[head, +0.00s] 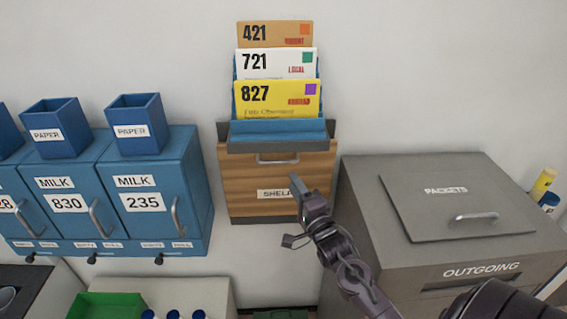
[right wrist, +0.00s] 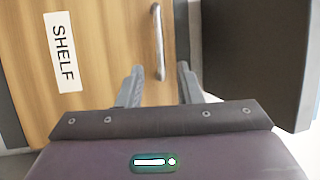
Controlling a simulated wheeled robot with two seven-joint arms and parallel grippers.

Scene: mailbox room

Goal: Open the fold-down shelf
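The fold-down shelf (head: 240,180) is a wooden panel on the wall, upright and shut, with a white SHELF label and a metal bar handle (head: 277,161) near its top edge. My right gripper (head: 298,187) is in front of the panel, below the handle, and covers part of the label. In the right wrist view the two fingers of the right gripper (right wrist: 160,82) are apart, with the handle (right wrist: 158,42) ahead between their tips. Nothing is held, and I cannot tell whether a finger touches the handle. My left gripper is not in view.
A blue letter holder (head: 280,132) with several envelopes sits directly above the panel. Blue milk boxes (head: 160,190) with paper bins on top are at left. A grey outgoing packets box (head: 365,200) stands close at right.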

